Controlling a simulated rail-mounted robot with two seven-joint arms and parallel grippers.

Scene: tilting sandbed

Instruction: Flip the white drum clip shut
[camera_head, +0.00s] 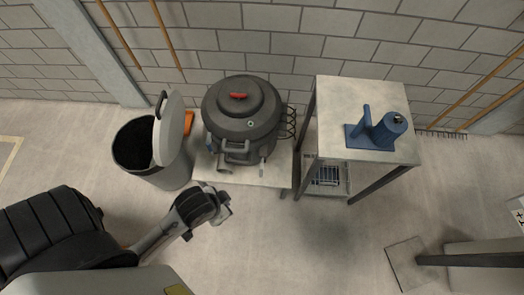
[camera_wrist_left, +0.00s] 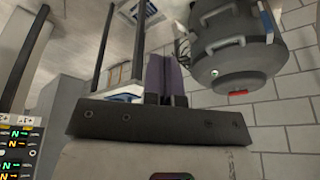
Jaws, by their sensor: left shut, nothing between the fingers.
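A dark grey drum (camera_head: 240,118) with a red-handled lid stands on a low pale stand. Pipe fittings and handles are on its front. A small pale part (camera_head: 262,160) shows low at the drum's front right; I cannot tell whether it is the white clip or how it sits. The drum also shows in the left wrist view (camera_wrist_left: 235,50), upside down at the upper right. My left gripper (camera_head: 224,208) is in front of the stand, apart from the drum. Its fingers (camera_wrist_left: 165,75) are shut and empty. My right gripper is not in view.
A grey bin (camera_head: 166,178) with a tilted-open lid (camera_head: 172,128) stands left of the drum. At right, a metal table (camera_head: 350,90) carries a blue pump (camera_head: 388,130).

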